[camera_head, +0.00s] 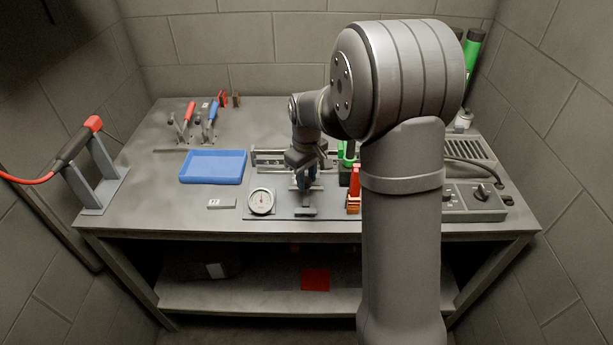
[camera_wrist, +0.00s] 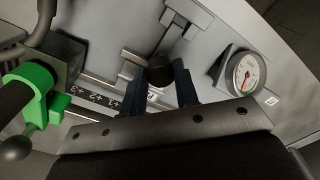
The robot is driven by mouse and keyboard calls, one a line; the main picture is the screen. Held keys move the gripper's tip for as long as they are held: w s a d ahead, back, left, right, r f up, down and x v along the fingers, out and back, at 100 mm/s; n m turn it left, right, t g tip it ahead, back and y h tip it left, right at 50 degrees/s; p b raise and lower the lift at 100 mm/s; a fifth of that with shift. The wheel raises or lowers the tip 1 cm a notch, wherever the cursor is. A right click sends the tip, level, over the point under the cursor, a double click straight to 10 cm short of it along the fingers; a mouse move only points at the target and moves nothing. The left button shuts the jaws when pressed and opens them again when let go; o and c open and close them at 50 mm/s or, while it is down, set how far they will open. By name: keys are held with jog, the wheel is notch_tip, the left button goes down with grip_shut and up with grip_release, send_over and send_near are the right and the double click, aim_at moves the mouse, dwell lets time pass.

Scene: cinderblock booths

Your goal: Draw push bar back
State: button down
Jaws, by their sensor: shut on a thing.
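My gripper (camera_head: 303,181) is low over the front middle of the bench, pointing down. In the wrist view, my gripper (camera_wrist: 161,82) has its two dark blue fingers closed on a dark round knob (camera_wrist: 160,69), which looks like the end of the push bar. A grey metal rod and bracket (camera_wrist: 187,20) lie beyond the knob. A strip marked +1, +2, +3 (camera_wrist: 92,96) runs beside the fingers. In the head view my wrist and fingers hide the knob.
A round dial gauge (camera_head: 261,201) stands left of my gripper; it also shows in the wrist view (camera_wrist: 244,73). A green clamp (camera_wrist: 38,80) is close by. A blue tray (camera_head: 213,167) lies further left. A control box (camera_head: 474,201) sits at right.

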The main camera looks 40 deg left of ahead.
jog(key=shift+s+d, duration=1.5)
jog(key=c, duration=1.1)
grip_release()
jog(key=shift+r, duration=0.1)
notch_tip(320, 180, up, 17)
jog(key=shift+r, duration=0.15)
send_over(306, 205)
notch_tip(306, 205, down, 18)
jog(key=shift+r, duration=0.25)
jog(key=shift+r, duration=0.1)
